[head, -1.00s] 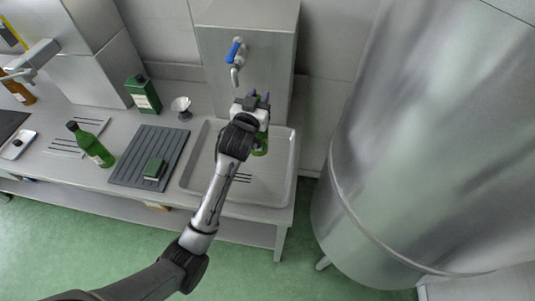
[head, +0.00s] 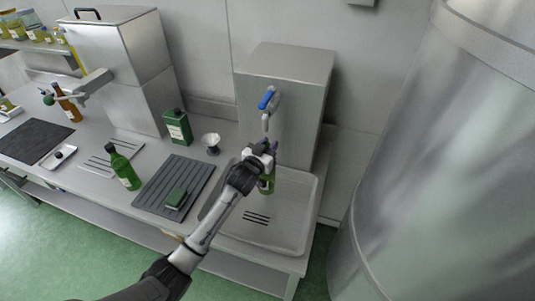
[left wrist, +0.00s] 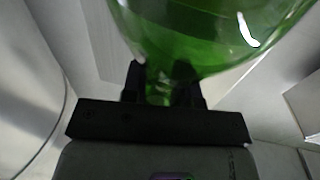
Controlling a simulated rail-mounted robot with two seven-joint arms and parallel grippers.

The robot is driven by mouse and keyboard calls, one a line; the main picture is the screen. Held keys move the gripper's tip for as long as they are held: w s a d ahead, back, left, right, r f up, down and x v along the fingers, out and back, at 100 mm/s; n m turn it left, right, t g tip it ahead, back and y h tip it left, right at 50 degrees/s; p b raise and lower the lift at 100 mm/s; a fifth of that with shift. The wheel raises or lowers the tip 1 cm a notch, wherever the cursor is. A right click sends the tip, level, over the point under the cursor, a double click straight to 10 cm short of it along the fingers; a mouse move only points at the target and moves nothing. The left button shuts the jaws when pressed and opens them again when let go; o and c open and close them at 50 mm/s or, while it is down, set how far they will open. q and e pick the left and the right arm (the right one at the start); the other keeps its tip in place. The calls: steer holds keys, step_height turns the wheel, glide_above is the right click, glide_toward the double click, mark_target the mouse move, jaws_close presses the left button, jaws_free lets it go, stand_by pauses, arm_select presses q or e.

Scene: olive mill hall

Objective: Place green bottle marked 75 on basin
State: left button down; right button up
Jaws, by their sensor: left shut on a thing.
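My left gripper (head: 266,152) is shut on a green bottle (head: 267,184) over the back part of the basin (head: 290,237), below the blue-handled tap. The arm hides part of the bottle, and its mark cannot be read. In the left wrist view the green glass (left wrist: 205,30) fills the top, with the gripper fingers (left wrist: 165,85) around its narrow part. I cannot tell whether the bottle touches the basin floor. My right gripper is in neither view.
A tap (head: 267,104) on a steel box stands behind the basin. To the left are a dark ribbed mat (head: 160,190) with a green block (head: 176,197), another green bottle (head: 124,170), a green tin (head: 177,127) and a small white funnel (head: 211,141). A large steel tank (head: 440,190) stands right.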

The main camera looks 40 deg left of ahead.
arm_select(q)
steer(key=shift+a+f, duration=0.15)
steer(key=shift+a, duration=0.15)
steer(key=shift+f, duration=2.05)
steer(key=c, duration=1.4)
jaws_free()
steer(key=shift+f, duration=0.15)
steer(key=o, duration=0.5)
